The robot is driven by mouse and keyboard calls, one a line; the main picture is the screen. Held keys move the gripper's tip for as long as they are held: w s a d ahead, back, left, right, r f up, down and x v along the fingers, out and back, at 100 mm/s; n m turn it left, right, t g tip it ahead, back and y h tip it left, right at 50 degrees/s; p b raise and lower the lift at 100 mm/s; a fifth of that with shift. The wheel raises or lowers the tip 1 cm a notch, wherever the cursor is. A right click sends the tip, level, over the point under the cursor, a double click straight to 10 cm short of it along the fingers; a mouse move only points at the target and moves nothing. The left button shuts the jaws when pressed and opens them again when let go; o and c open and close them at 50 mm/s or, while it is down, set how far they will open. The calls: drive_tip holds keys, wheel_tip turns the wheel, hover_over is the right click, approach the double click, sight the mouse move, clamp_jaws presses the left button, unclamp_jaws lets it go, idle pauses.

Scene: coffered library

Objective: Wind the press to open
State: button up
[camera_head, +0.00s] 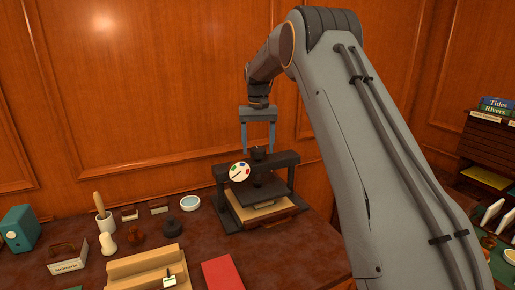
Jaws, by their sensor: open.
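The press (222,196) is a dark frame standing on the brown desk, with a dark plate (266,190) under its crossbar and a pale layer (262,211) below that. A white round dial (239,171) with coloured marks and a dark pointer sits on the front of the crossbar. A dark knob (259,152) rises from the top of the crossbar. My gripper (258,150) points down with its two blue-grey fingers spread, one on each side of the knob. I cannot tell whether the fingers touch it. My arm comes in from the right and hides what lies behind it.
A wooden tray (125,266) and red book (222,273) lie in front. Wood panelling stands close behind.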

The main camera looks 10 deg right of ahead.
sight(258, 149)
wheel_tip(258, 149, up, 7)
drive_tip(key=shift+r+b, duration=0.15)
drive_tip(key=shift+b, duration=0.95)
